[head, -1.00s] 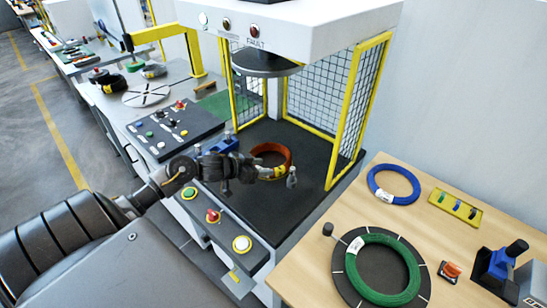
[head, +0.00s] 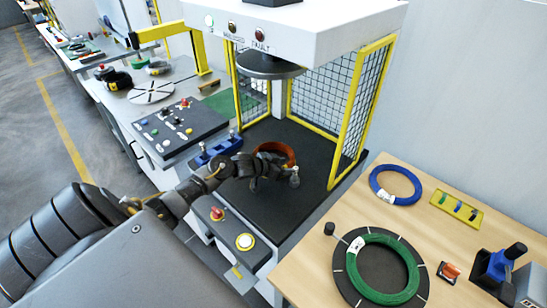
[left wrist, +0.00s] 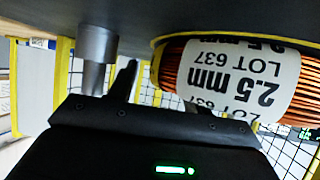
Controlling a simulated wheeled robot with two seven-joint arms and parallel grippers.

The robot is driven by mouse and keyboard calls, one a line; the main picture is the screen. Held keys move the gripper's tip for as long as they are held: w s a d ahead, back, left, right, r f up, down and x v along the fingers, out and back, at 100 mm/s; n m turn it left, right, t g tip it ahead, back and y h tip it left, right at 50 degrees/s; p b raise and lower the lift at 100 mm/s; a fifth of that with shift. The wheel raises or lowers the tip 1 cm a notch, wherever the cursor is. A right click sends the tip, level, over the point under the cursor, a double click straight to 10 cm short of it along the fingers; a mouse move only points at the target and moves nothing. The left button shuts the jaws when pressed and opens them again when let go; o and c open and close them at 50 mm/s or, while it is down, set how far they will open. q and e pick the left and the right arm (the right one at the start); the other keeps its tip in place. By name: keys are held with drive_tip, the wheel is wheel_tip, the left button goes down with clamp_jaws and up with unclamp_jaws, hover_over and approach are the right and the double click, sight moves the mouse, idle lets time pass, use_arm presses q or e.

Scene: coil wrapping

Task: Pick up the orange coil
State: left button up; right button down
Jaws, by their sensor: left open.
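The orange coil (head: 288,153) lies on the dark bed of the caged machine in the head view, its near part hidden by my left gripper. In the left wrist view, the coil (left wrist: 172,70) shows large at upper right, with a white label reading 2.5 mm, LOT 637. My left gripper (head: 273,180) is open at the near side of the coil. One dark finger shows beside the coil in the left wrist view; the other cannot be made out clearly. I cannot tell whether the fingers touch the coil. My right gripper is not in view.
Yellow-framed mesh guards (head: 362,105) stand behind and right of the bed, with a round dark plate (head: 268,66) overhead. A grey metal cylinder (left wrist: 97,50) is close in the left wrist view.

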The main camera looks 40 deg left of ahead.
use_arm(q)
drive_tip(key=shift+c, duration=0.2)
clamp_jaws()
drive_tip(key=shift+w+r, duration=0.1)
idle(0.4)
drive_tip(key=shift+r, duration=0.15)
drive_tip(key=shift+r+b, duration=0.4)
drive_tip(key=shift+r, duration=0.2)
drive_tip(key=s+d+r+b, duration=0.1)
drive_tip(key=s+d+r, duration=0.2)
drive_tip(key=s+r, duration=0.8)
drive_tip(key=s, duration=0.2)
drive_tip(key=shift+s+d+r, duration=0.2)
drive_tip(key=shift+s+d, duration=0.05)
drive_tip(key=shift+s, duration=0.05)
